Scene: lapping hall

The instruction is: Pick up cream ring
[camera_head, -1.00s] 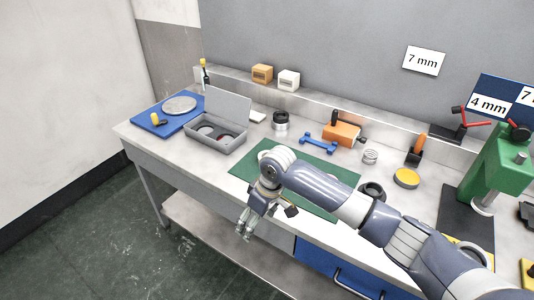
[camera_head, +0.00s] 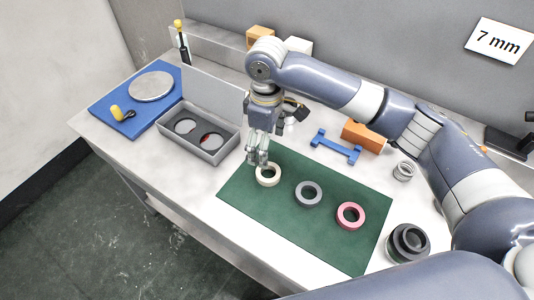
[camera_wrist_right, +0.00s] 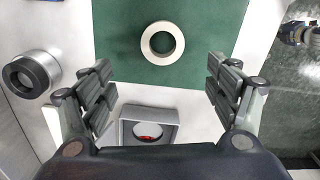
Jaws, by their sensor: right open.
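The cream ring (camera_head: 268,181) lies flat on the green mat (camera_head: 240,197), near the mat's left end. It also shows in the right wrist view (camera_wrist_right: 146,43), ahead of and between the open fingers. My right gripper (camera_head: 256,158) is just above and behind the ring in the head view, fingers pointing down. It also shows in the right wrist view (camera_wrist_right: 160,92), wide open and empty. My left gripper is not in view.
A grey ring (camera_head: 308,206) and a pink ring (camera_head: 351,215) lie on the mat to the right. An open grey case (camera_head: 212,156) stands left of the mat. A blue dumbbell-shaped piece (camera_head: 336,147) and orange block (camera_head: 362,137) lie behind it.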

